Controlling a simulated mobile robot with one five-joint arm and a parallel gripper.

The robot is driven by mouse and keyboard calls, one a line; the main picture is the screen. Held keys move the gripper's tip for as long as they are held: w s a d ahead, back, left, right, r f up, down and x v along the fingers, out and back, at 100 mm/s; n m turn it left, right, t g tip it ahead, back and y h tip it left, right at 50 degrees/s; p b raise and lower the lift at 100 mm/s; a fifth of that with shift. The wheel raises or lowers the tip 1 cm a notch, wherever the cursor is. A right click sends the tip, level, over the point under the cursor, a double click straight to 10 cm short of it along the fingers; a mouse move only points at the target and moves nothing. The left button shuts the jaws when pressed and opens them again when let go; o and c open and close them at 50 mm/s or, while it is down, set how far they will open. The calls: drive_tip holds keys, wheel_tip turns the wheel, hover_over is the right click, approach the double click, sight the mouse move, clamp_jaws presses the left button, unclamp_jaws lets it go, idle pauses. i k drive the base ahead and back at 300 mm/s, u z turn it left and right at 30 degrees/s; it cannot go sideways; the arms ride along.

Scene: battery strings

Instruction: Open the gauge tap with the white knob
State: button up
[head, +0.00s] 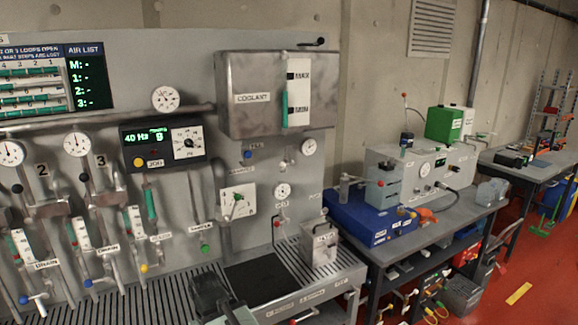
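I cannot single out the gauge tap with the white knob with certainty. A small pale fitting (284,164) sits on the grey panel below the coolant tank, left of a small round gauge (309,146); its knob is too small to read. Other round gauges (165,98) and (77,143) are on the left of the panel. Nearby taps have a blue knob (247,154), a green knob (205,248) and a yellow knob (144,268). A dark part at the bottom centre may be my arm; my gripper's fingers cannot be made out.
The steel coolant tank (240,122) juts from the panel. A slotted drip tray (345,268) runs below, bearing a metal can (319,248). A workbench (455,215) with a blue case (365,215) stands to the right. Red floor (505,270) is open at the far right.

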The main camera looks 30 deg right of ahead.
sight(283, 165)
drive_tip(key=z, duration=0.05)
drive_tip(key=i, duration=1)
